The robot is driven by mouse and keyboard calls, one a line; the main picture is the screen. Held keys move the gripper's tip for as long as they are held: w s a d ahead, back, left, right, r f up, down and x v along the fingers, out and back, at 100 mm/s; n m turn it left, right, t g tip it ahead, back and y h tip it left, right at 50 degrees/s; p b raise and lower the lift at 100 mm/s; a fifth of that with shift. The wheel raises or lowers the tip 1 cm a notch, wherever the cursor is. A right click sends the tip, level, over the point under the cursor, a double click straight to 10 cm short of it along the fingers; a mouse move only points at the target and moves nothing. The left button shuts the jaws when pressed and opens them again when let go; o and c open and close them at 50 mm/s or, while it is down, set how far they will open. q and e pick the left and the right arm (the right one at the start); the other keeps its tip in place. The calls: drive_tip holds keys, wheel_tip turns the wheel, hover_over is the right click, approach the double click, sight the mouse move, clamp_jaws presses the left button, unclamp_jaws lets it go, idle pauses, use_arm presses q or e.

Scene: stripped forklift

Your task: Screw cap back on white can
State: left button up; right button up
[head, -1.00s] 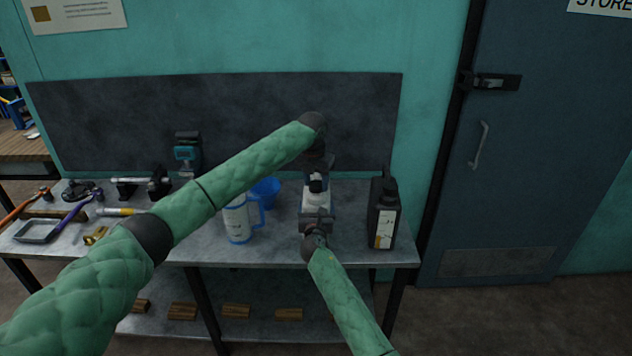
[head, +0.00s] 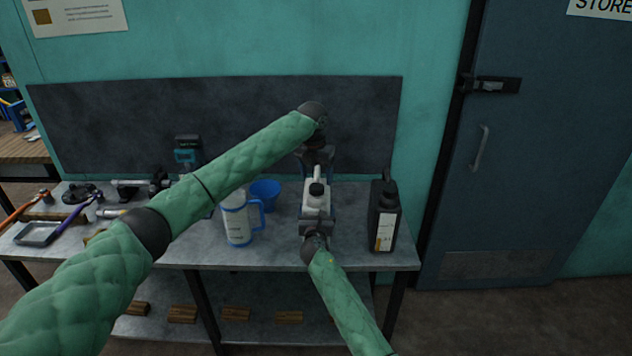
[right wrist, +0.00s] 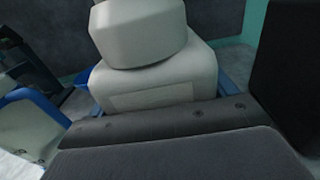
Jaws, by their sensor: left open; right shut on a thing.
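The white can (head: 314,204) stands upright at the right part of the bench, with its black cap (head: 317,188) on top at the opening. Whether the cap is threaded tight cannot be told. My right gripper (head: 316,221) is shut on the can from the front.
A black bottle (head: 384,222) stands close to the right of the can. A white jug with blue handle (head: 238,220) and a blue cup (head: 265,194) stand to the left. Tools and a tray (head: 38,234) lie at the bench's left. A dark panel (head: 100,125) rises behind.

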use_arm(q)
drive_tip(key=shift+r, duration=0.35)
drive_tip(key=shift+r, duration=0.1)
drive_tip(key=shift+c, duration=0.2)
